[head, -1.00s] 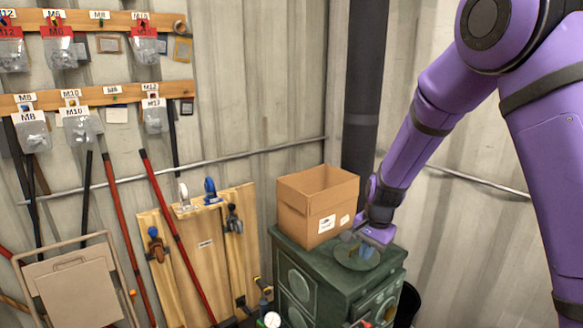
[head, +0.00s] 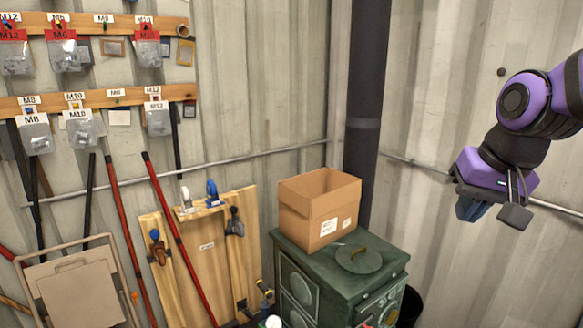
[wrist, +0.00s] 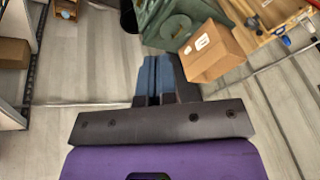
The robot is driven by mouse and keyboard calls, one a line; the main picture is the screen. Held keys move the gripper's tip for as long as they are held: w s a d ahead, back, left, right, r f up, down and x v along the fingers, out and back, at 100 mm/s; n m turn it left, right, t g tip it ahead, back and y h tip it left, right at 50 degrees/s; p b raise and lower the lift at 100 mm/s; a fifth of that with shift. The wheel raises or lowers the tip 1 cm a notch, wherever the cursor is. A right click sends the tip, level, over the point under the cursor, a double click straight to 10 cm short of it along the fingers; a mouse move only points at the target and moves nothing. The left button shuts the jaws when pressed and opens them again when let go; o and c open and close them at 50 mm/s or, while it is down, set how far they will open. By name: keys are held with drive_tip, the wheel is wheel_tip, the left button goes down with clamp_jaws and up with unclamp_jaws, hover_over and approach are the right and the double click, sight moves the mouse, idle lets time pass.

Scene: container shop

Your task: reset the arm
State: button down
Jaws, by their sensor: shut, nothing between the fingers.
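My gripper (head: 470,209) is at the right of the head view, raised in front of the corrugated wall and to the right of the green stove. Its blue fingers point down. In the wrist view the blue fingers (wrist: 151,82) lie side by side, closed together, with nothing between them. My gripper is apart from the stove and from everything on it.
A green stove (head: 315,268) with a round lid (head: 358,260) on top stands in the corner. An open cardboard box (head: 320,212) sits on it. A dark pipe (head: 366,110) rises behind. Wooden boards (head: 209,262) lean at left.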

drive_tip(key=s+d+r+n+t+h, duration=0.1)
drive_tip(key=s+d+r+n, duration=0.1)
drive_tip(key=s, duration=0.9)
drive_tip(key=shift+s+d+r, duration=0.2)
drive_tip(key=shift+s+d, duration=0.05)
idle(0.3)
